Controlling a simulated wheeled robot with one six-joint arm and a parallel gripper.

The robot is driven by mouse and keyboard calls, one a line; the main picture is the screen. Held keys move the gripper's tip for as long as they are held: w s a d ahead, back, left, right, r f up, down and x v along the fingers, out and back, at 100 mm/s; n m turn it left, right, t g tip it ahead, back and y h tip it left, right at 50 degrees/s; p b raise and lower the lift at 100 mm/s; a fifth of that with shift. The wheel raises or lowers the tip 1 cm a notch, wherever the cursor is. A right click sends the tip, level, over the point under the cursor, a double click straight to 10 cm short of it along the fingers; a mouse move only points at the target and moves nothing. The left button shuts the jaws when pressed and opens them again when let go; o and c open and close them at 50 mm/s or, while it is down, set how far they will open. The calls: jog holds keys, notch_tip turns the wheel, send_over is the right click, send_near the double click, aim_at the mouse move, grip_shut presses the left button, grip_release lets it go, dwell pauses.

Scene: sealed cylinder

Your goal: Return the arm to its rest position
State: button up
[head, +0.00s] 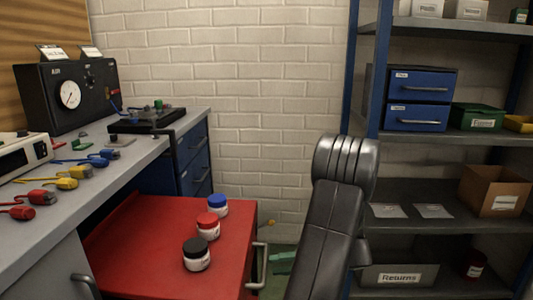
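Part of my own arm (328,215) rises from the bottom edge, right of the middle, as a dark grey link with a ribbed rounded joint at its top. It stands in front of the brick wall and the left side of the shelf unit. My gripper does not show in the head view, so I cannot see whether it holds anything.
A red cart top (150,240) left of my arm bears blue-lidded (217,206), red-lidded (208,226) and black-lidded jars (196,255). A grey workbench (100,190) with a gauge box (69,94) stands left. A shelf unit (440,237) with blue drawers (420,99) stands right.

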aim_at(263, 264)
jog(key=x, duration=0.4)
jog(key=shift+b, duration=0.4)
jog(key=shift+a, duration=0.55)
